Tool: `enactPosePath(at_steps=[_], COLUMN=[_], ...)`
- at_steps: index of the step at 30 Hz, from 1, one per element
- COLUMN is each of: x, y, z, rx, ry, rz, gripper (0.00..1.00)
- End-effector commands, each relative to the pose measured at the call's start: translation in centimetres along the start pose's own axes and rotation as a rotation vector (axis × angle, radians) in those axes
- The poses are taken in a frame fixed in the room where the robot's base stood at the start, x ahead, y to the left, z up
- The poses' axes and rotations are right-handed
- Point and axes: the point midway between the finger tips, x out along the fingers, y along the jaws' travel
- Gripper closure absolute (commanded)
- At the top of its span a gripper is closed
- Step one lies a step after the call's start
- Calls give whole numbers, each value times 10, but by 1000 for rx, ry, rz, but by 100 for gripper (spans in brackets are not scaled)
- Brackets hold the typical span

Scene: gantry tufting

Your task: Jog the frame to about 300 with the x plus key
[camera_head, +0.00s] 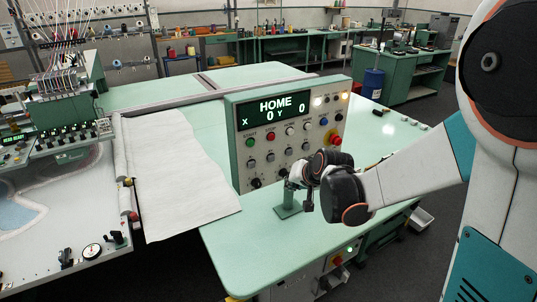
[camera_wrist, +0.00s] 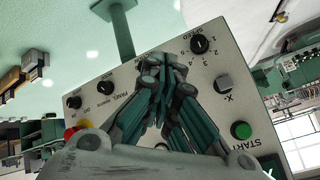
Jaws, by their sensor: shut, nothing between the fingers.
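The control panel (camera_head: 236,150) stands on the green table. Its display (camera_head: 275,112) reads HOME, X 0, Y 0. Rows of keys and knobs sit below the display. My gripper (camera_head: 300,174) is in front of the panel's lower part. In the wrist view my gripper (camera_wrist: 170,66) is shut and empty, its fingers together over the panel face. The wrist view shows a grey key marked X (camera_wrist: 222,83), the speed knob (camera_wrist: 200,44) and the green start button (camera_wrist: 240,130). My fingers hide the middle of the panel, and I cannot make out the x plus key.
A green post (camera_head: 288,205) on a flat base stands on the table in front of the panel, close to my gripper. The white cloth frame (camera_head: 180,170) lies to the left, beside the tufting head (camera_head: 65,115). The table front (camera_head: 270,250) is clear.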

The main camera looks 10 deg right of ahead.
Motion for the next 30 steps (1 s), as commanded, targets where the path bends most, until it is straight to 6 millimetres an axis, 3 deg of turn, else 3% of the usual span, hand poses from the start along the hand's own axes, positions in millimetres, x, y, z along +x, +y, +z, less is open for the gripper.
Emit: enactPosePath(at_steps=[11, 30], x=[3, 54], y=[-2, -39], z=[-2, -39], rx=[-1, -2], ry=[0, -1], rz=[0, 0], gripper=[100, 100])
